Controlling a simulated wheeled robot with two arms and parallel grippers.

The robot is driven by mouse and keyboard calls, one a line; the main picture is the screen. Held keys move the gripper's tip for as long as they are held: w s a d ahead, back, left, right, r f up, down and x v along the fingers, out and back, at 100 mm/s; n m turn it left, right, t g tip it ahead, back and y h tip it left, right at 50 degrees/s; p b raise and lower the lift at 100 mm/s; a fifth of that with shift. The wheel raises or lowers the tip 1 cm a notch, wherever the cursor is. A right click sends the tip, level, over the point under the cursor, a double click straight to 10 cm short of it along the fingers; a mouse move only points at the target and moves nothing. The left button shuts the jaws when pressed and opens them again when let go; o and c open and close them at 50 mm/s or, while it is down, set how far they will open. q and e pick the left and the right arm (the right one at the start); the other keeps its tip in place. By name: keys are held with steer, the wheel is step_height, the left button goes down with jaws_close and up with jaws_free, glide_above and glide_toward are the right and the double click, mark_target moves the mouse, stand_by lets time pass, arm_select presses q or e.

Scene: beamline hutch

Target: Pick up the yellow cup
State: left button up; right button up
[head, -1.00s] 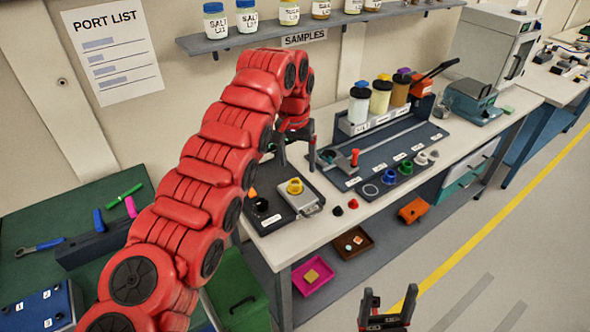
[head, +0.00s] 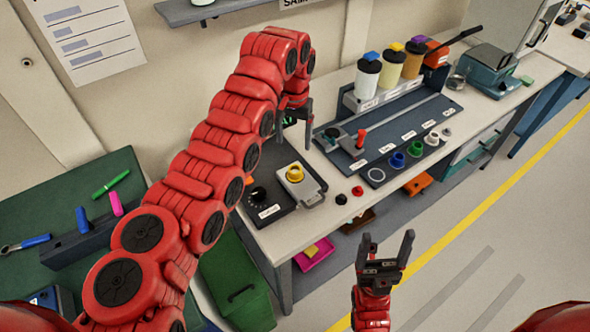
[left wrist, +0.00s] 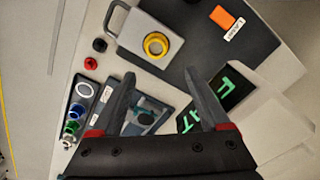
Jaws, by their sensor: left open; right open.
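The yellow cup (head: 295,173) sits on a grey metal block with a handle (head: 313,192), on a dark panel at the left of the white bench. My left gripper (head: 294,140) is open and empty, just behind and above the cup in the head view. In the left wrist view its spread fingers (left wrist: 160,78) are apart from the cup, which lies beyond the tips. My right gripper (head: 387,238) is open and empty in front of the bench.
A black knob (head: 258,194) is beside the block. Black and red small pieces (head: 357,190) lie near the bench edge. A dark tray (head: 376,174) with coloured rings and a red-handled slider (head: 361,138) is to the right. Capped jars (head: 367,76) stand behind.

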mark_target(295, 165)
arm_select(q)
steer(key=f, duration=0.1)
steer(key=f+p, duration=0.1)
steer(key=f, duration=0.1)
steer(key=shift+s+f, duration=0.2)
steer(key=shift+f, duration=0.75)
steer(key=f+p, duration=0.2)
steer(key=f, duration=0.1)
steer(key=f+p, duration=0.1)
steer(key=shift+s+d+f+p, duration=0.2)
steer(key=shift+s+f+p, duration=0.1)
steer(key=shift+p, duration=0.05)
steer(key=shift+w+f, duration=0.1)
steer(key=shift+f, duration=0.2)
jaws_close()
